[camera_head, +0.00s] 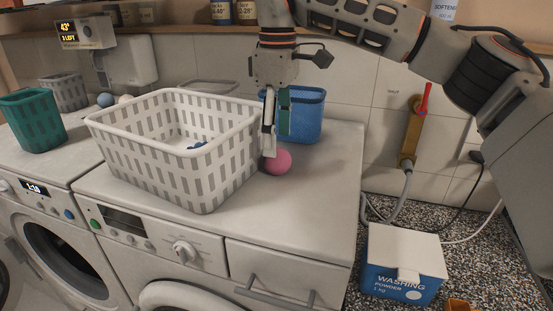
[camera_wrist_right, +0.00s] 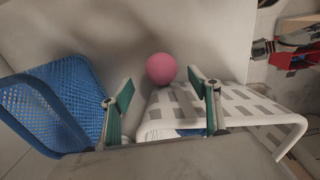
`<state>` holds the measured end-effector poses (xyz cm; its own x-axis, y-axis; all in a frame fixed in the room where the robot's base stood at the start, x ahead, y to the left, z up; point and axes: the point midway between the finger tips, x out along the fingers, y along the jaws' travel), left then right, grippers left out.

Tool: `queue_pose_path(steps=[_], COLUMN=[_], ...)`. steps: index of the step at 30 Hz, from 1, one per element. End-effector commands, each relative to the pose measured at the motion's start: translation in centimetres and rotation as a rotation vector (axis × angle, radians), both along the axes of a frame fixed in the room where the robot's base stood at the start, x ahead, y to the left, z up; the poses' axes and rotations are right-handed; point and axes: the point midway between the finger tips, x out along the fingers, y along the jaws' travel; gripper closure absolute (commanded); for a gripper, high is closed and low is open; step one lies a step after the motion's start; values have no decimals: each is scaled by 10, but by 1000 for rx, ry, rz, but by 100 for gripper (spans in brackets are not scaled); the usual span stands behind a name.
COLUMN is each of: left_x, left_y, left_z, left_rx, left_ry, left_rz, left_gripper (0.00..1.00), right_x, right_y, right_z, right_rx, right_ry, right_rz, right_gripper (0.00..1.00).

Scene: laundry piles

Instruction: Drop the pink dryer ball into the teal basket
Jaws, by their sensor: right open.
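The pink dryer ball (camera_head: 278,162) rests on top of the right washing machine, just right of the white basket. In the right wrist view the pink ball (camera_wrist_right: 161,68) lies between and a little beyond my fingertips. My right gripper (camera_head: 272,142) points down just above the ball, open and empty, with teal inner pads; its fingers also show in the wrist view (camera_wrist_right: 160,85). The teal basket (camera_head: 35,125) stands at the far left on the other machine; its inside is mostly hidden.
A large white slotted basket (camera_head: 165,160) with a blue item inside stands between the ball and the teal basket. A blue basket (camera_head: 304,118) stands behind the gripper. A grey basket (camera_head: 66,92) and a bluish ball (camera_head: 106,100) are at the back left.

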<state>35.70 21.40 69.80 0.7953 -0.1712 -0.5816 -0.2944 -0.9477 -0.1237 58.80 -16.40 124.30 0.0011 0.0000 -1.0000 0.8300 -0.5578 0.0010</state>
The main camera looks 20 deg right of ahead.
Motion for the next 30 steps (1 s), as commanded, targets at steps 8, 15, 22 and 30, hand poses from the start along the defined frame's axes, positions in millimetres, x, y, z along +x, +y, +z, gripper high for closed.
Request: queue_pose_path(steps=[8,15,22,30], left_x=[-5,-5,-5,-5], left_y=[7,8,9,9], left_z=[-1,-2,-2,-2], left_rx=[10,11,12,12], left_ry=[20,24,24,24], left_rz=[13,15,16,16], left_gripper=[46,46,46,46], right_x=[-5,-4,-4,-4], right_y=[0,1,1,1], right_z=[-37,-52,-51,-51], right_rx=[0,1,1,1], right_ry=[4,0,-1,1], right_rz=[1,1,1,1], right_gripper=[39,39,57,78])
